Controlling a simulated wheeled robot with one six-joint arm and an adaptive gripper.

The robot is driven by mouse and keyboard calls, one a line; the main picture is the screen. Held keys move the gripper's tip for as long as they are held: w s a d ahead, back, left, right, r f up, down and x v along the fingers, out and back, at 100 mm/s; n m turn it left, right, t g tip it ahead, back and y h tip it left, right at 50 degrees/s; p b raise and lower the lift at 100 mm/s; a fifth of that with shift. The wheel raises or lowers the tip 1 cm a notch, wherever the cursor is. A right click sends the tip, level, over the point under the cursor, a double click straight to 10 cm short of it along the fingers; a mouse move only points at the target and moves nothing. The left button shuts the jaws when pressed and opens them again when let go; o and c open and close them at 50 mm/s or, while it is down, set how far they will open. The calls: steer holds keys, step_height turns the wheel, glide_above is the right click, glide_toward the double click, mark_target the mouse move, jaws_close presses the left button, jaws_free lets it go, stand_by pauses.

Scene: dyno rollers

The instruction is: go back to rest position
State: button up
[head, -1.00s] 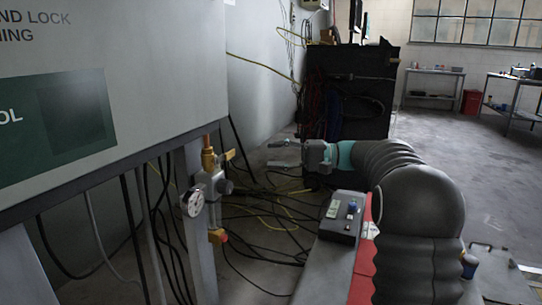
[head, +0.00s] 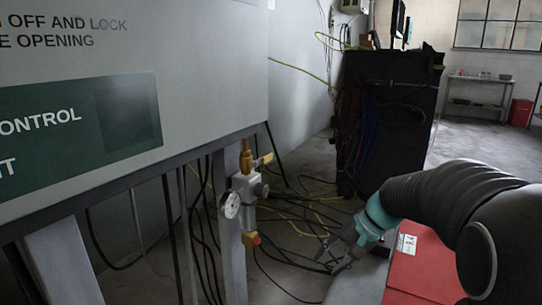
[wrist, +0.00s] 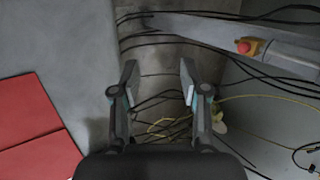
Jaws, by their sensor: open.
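My gripper (head: 332,260) is at the lower middle of the head view, at the end of my dark ribbed arm with a teal wrist. It points down and to the left over the cable-strewn floor, right of the valve assembly. In the wrist view my gripper (wrist: 158,78) has its two fingers spread apart with nothing between them. Floor and black cables show beyond the fingertips.
A valve with gauge (head: 231,205) hangs by the grey cabinet (head: 190,60) at left. Its red-orange cap (wrist: 243,47) shows in the wrist view. A dark rack (head: 385,120) stands behind. A red surface (head: 418,262) lies beside my arm.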

steer(key=s+r+n+t+h, duration=0.2)
steer(key=s+h, duration=0.1)
steer(key=s, duration=0.8)
steer(key=s+d+r+n+t+h+p, duration=0.1)
steer(key=s+r+n+t+h, duration=0.1)
steer(key=s, duration=1)
steer(key=shift+d+n+h, duration=0.2)
steer(key=shift+n+h, duration=0.4)
steer(key=shift+h, duration=0.1)
